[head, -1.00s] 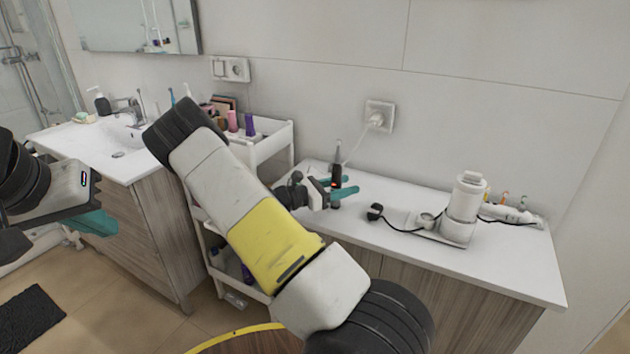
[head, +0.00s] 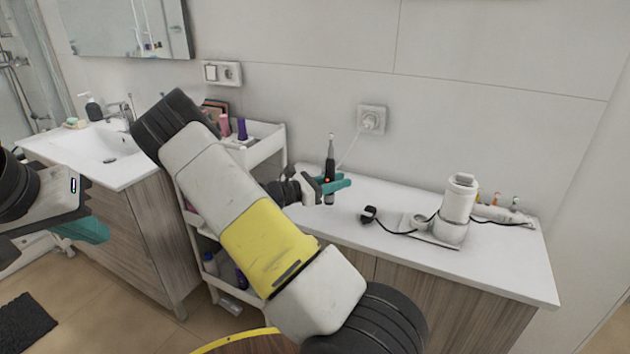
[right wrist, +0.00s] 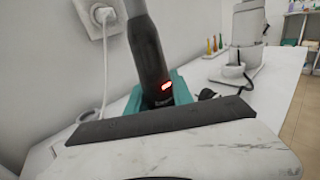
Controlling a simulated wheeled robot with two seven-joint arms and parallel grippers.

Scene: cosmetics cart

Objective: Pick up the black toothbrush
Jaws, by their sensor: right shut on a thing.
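The black toothbrush (head: 330,170) stands upright with its light head at the top and a small red light on its body. My right gripper (head: 336,185) is shut on it, with teal fingers at either side of the handle. In the right wrist view the black handle (right wrist: 148,55) rises between the teal fingers (right wrist: 158,95), and its lower end is hidden. It appears above the white counter (head: 400,195); I cannot tell the exact gap. My left gripper (head: 88,230) is at the far left, away from the counter, and its opening cannot be made out.
A white appliance (head: 459,200) with a black cord and plug (head: 369,214) stands on the counter. A wall socket (head: 371,120) with a white cable is behind the toothbrush. A white cart (head: 265,145) with bottles stands left of the counter.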

